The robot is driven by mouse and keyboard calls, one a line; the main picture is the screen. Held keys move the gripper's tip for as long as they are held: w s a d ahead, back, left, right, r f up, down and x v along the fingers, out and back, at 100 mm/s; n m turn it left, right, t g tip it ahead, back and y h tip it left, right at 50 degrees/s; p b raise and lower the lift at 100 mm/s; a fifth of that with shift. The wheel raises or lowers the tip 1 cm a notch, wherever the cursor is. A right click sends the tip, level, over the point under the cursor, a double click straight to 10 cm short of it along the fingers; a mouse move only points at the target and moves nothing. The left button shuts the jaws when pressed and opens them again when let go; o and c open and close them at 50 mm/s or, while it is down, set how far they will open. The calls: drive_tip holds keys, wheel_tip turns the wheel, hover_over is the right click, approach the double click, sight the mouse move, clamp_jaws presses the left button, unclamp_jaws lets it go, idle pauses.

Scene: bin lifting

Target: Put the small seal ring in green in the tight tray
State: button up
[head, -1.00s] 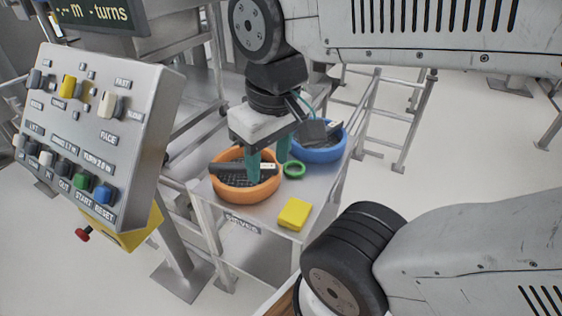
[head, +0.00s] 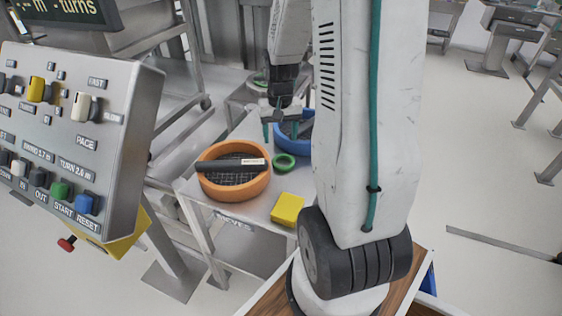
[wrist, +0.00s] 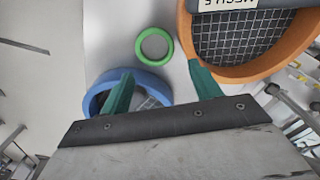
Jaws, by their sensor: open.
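The small green ring (head: 284,168) lies flat on the grey sieve stand, between the orange and blue sieves. It also shows in the wrist view (wrist: 139,46), ahead of the fingertips and roughly between them. My gripper (head: 280,132) is open and empty, with its teal fingers apart, at the far side of the stand near the blue sieve. In the wrist view my gripper (wrist: 160,82) has its left finger overlapping the blue sieve and its right finger close to the orange rim. I cannot identify the tight tray in these frames.
The orange sieve (head: 208,188) has a dark bar with a pale label across it. The blue sieve (head: 303,147) is partly hidden by my arm. A yellow block (head: 287,208) lies near the stand's front edge. A control panel (head: 130,125) stands at left.

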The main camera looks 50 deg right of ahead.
sight(283, 163)
drive_tip(key=f, duration=0.6)
drive_tip(key=d+f, duration=0.1)
drive_tip(key=f, duration=0.2)
drive_tip(key=shift+s+f, duration=0.15)
drive_tip(key=c, duration=0.7)
